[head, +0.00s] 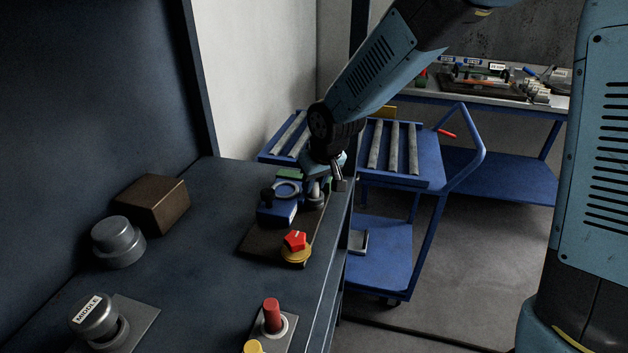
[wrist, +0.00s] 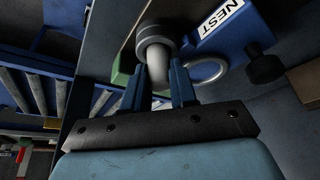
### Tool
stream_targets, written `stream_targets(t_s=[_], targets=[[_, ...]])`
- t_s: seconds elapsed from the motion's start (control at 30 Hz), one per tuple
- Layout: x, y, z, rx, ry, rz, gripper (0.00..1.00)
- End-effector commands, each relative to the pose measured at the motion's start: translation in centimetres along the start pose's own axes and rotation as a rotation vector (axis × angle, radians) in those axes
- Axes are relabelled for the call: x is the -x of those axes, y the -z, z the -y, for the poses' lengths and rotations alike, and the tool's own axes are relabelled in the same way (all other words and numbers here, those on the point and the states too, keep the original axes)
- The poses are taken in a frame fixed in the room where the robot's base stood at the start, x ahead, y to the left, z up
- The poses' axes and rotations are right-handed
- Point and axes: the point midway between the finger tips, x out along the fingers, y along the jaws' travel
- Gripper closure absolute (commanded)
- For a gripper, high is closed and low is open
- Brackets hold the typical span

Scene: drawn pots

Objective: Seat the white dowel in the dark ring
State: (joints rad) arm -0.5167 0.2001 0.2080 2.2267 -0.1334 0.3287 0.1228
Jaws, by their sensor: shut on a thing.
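My gripper (wrist: 158,88) is shut on the pale dowel (wrist: 159,73), with a blue finger on each side of it. In the head view my gripper (head: 316,183) is low over the brown board, at the right of the blue block. A dark grey round collar (wrist: 157,33) shows at the dowel's far end in the wrist view. I cannot tell whether the dowel is inside it or only in line with it. A lighter grey ring (wrist: 207,72) is beside the fingers; it also shows on the blue block in the head view (head: 287,189).
The blue block (head: 277,213) carries a NEST label (wrist: 221,17) and a black knob (wrist: 265,67). A red knob (head: 295,241) on a yellow base sits at the board's (head: 262,243) near end. A blue roller cart (head: 385,250) stands beyond the table's right edge.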

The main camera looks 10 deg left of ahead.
Motion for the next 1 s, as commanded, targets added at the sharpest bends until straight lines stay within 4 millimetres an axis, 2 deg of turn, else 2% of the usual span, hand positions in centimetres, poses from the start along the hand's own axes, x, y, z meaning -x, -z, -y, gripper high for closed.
stream_targets(t_s=[0.17,0.2,0.5,0.83,1.0], targets=[[0.0,0.0,0.0,0.0,0.0,-0.001,1.0],[0.0,0.0,0.0,0.0,0.0,-0.001,0.73],[0.0,0.0,0.0,0.0,0.0,0.0,0.44],[0.3,0.0,0.0,0.001,0.0,-0.001,0.44],[2.0,0.1,-0.1,-0.003,-0.001,-0.003,0.44]])
